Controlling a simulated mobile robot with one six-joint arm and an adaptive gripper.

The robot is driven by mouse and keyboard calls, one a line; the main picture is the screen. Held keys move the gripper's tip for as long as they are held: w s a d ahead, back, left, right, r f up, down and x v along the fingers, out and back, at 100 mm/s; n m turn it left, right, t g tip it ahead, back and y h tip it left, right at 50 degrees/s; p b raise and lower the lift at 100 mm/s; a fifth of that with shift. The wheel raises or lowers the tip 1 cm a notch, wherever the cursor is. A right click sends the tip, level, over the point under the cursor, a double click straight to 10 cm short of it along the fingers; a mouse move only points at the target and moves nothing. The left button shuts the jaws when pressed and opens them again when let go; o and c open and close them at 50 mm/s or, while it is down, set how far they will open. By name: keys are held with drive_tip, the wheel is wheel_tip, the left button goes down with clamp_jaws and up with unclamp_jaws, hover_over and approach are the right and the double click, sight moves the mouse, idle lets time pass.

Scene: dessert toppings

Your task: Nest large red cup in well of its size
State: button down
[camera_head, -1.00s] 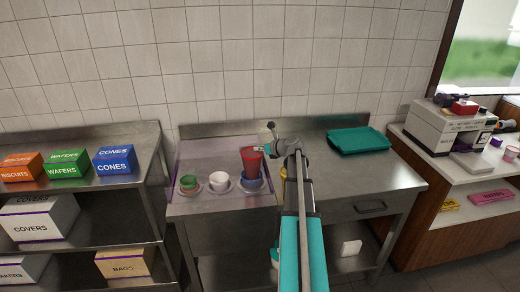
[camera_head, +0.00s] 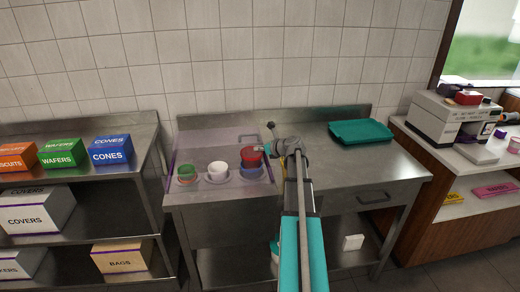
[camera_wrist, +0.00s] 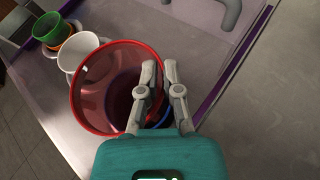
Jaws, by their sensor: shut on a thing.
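The large red cup (camera_head: 249,155) is upright, low over the right-hand saucer at the right end of the cup row. In the wrist view I look down into the red cup (camera_wrist: 88,100). My gripper (camera_head: 262,149) is shut on its right wall, one finger inside and one outside; its fingers also show in the wrist view (camera_wrist: 159,70). A blue cup (camera_head: 251,173) shows directly below the red cup. A blue rim (camera_wrist: 164,118) peeks out beside it in the wrist view. I cannot tell how deep the red cup sits in it.
A white cup (camera_head: 218,169) and a green cup (camera_head: 187,170) stand on saucers to the left; orange shows under the green one in the wrist view. A teal tray (camera_head: 360,132) lies at the back right. The steel counter (camera_head: 335,170) between is clear.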

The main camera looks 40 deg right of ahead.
drive_tip(key=shift+f+b, duration=0.8)
drive_tip(key=shift+f, duration=0.25)
drive_tip(key=c, duration=0.7)
unclamp_jaws()
drive_tip(key=shift+w, duration=0.1)
drive_tip(key=shift+r+p, duration=4.5)
